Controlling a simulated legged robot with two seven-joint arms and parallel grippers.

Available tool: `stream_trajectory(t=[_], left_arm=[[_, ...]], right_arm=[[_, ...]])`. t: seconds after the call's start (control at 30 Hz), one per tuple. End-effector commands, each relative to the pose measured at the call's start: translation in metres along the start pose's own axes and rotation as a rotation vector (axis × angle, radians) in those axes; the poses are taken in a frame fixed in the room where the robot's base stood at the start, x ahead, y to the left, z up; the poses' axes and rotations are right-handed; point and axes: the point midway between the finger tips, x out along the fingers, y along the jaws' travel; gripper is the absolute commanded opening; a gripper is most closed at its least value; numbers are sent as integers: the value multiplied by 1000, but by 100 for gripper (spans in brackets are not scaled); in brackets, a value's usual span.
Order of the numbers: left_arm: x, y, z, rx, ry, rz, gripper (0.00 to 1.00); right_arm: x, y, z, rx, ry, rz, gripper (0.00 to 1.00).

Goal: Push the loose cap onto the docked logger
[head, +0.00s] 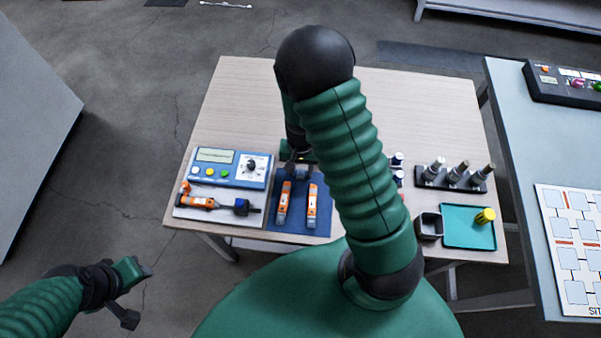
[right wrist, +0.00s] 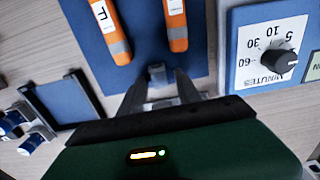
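An orange-and-white logger (head: 198,202) lies on a white board at the table's left front, in line with a dark blue block (head: 241,207). I take it for the docked logger. A small grey-blue piece (right wrist: 157,73), perhaps the loose cap, is on the blue mat, between the fingers of my right gripper (right wrist: 160,84). These fingers look open, with gaps beside the piece; contact is unclear. In the head view, my right gripper (head: 298,166) is at the mat's back edge, partly hidden by my arm. My left gripper (head: 138,292) is open and empty, off the table's left front.
Two orange loggers (head: 284,204) (head: 312,205) lie on the blue mat (head: 298,226). A timer box (head: 227,168) stands left of the mat. Right of my arm are a dark rack (head: 450,182), a dark cup (head: 430,226) and a teal tray (head: 462,237). The table's back is clear.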

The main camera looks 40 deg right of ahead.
Motion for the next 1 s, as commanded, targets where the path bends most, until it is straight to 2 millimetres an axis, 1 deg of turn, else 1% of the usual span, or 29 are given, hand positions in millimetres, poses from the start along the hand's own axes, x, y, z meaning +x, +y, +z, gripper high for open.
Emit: stream_trajectory(t=[0.03,0.2,0.3,0.47,1.0], left_arm=[[0,0,0,0,0,0,43],[0,0,0,0,0,0,43],[0,0,0,0,0,0,43],[-4,0,-1,0,0,0,43],[-42,0,-10,0,0,0,43]], right_arm=[[0,0,0,0,0,0,33],[0,0,0,0,0,0,11],[0,0,0,0,0,0,0],[-5,0,0,0,0,0,0],[-45,0,0,1,0,0,0]])
